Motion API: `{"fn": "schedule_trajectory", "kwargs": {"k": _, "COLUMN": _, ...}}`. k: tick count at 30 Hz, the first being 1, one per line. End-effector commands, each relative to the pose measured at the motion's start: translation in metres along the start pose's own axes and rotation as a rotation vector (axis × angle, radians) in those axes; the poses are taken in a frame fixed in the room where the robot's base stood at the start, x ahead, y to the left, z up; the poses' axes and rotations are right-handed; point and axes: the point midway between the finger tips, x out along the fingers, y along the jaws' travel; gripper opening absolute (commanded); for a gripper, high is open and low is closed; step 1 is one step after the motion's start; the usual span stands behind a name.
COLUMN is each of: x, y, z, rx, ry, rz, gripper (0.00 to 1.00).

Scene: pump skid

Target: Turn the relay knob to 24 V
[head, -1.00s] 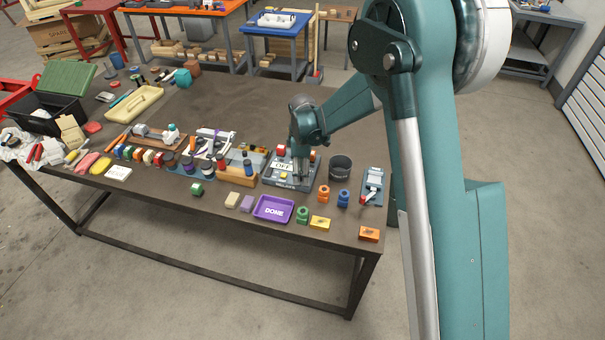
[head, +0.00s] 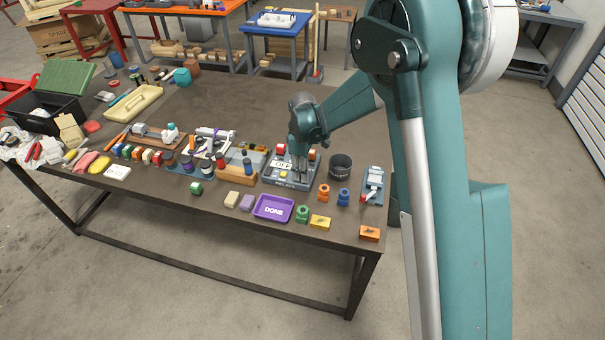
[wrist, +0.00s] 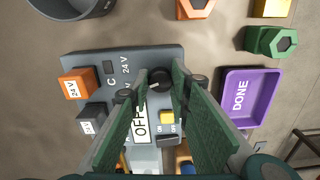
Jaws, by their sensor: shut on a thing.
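The relay panel is a grey plate (wrist: 88,58) with printed 24 V and C marks, at the right part of the bench in the head view (head: 271,181). The relay knob (wrist: 160,80) is small, round and black. My gripper (wrist: 161,75) has its two green fingers closed about the knob, one on each side. In the head view my gripper (head: 300,176) points down over the panel. The fingers partly cover the panel's markings, and I cannot read the knob's pointer.
A dark cup (head: 341,166) stands close to the right. The purple DONE tray (head: 273,217) lies in front.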

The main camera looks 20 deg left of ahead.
Motion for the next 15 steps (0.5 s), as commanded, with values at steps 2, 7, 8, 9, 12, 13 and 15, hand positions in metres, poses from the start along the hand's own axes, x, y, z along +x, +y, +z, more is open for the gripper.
{"fn": "schedule_trajectory", "kwargs": {"k": 2, "x": 0.0015, "y": -0.0002, "z": -0.0002, "rx": 0.06, "ry": 0.0, "rz": 0.0, "gripper": 0.08}}
{"fn": "schedule_trajectory", "kwargs": {"k": 7, "x": 0.0016, "y": -0.0006, "z": 0.0, "rx": 0.213, "ry": 0.0, "rz": 0.0, "gripper": 0.08}}
{"fn": "schedule_trajectory", "kwargs": {"k": 8, "x": 0.0016, "y": -0.0006, "z": 0.0, "rx": 0.242, "ry": 0.0, "rz": 0.0, "gripper": 0.08}}
{"fn": "schedule_trajectory", "kwargs": {"k": 9, "x": 0.0015, "y": -0.0007, "z": 0.0, "rx": 0.28, "ry": 0.0, "rz": 0.0, "gripper": 0.08}}
{"fn": "schedule_trajectory", "kwargs": {"k": 12, "x": 0.0013, "y": -0.0007, "z": 0.0, "rx": 0.376, "ry": 0.0, "rz": 0.0, "gripper": 0.08}}
{"fn": "schedule_trajectory", "kwargs": {"k": 13, "x": 0.0013, "y": -0.0006, "z": 0.0, "rx": 0.404, "ry": 0.0, "rz": 0.0, "gripper": 0.08}}
{"fn": "schedule_trajectory", "kwargs": {"k": 15, "x": 0.0012, "y": -0.0005, "z": -0.0001, "rx": 0.47, "ry": 0.0, "rz": 0.0, "gripper": 0.08}}
